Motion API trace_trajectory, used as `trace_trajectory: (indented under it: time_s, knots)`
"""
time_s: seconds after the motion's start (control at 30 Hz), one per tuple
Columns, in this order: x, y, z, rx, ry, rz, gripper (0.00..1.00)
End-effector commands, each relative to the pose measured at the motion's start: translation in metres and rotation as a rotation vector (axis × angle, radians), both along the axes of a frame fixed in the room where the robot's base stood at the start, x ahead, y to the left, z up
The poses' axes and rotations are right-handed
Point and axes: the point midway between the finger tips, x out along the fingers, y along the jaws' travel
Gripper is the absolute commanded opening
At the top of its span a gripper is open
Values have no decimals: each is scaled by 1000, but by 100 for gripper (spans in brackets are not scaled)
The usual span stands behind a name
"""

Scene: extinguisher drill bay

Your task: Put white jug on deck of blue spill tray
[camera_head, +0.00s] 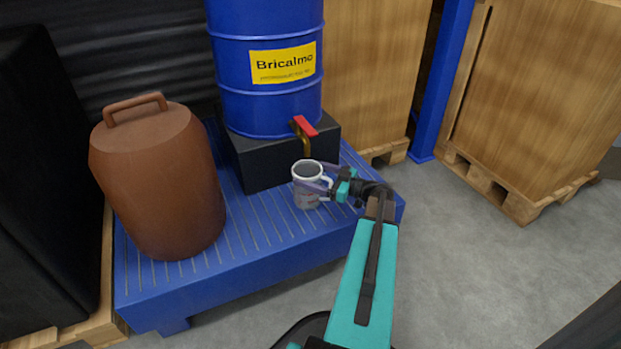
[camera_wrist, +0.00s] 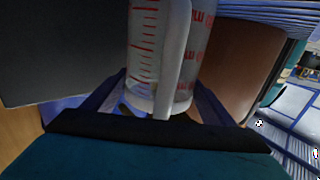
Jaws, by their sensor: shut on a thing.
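The white jug (camera_head: 306,188) is upright, with a handle on its right side and a dark opening. In the wrist view the jug (camera_wrist: 146,50) shows red scale marks and its pale handle. My gripper (camera_head: 325,187) is shut on the jug from the right, with fingers on both sides of it. The blue spill tray (camera_head: 245,235) has a slatted deck, and the jug is over its right front part. I cannot tell whether the jug's base touches the deck.
A blue drum (camera_head: 265,100) with a red-handled tap (camera_head: 303,127) sits on a black block (camera_head: 265,160) just behind the jug. Pallets with wooden crates (camera_head: 540,90) stand at the right. Grey floor (camera_head: 480,260) is clear.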

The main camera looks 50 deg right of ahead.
Motion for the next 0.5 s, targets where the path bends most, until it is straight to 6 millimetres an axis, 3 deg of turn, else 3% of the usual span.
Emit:
trace_trajectory:
  time_s: [0.47,0.5]
  knots:
    - [0,0,-3,1,-1,0,40]
    - [0,0,-3,1,0,0,85]
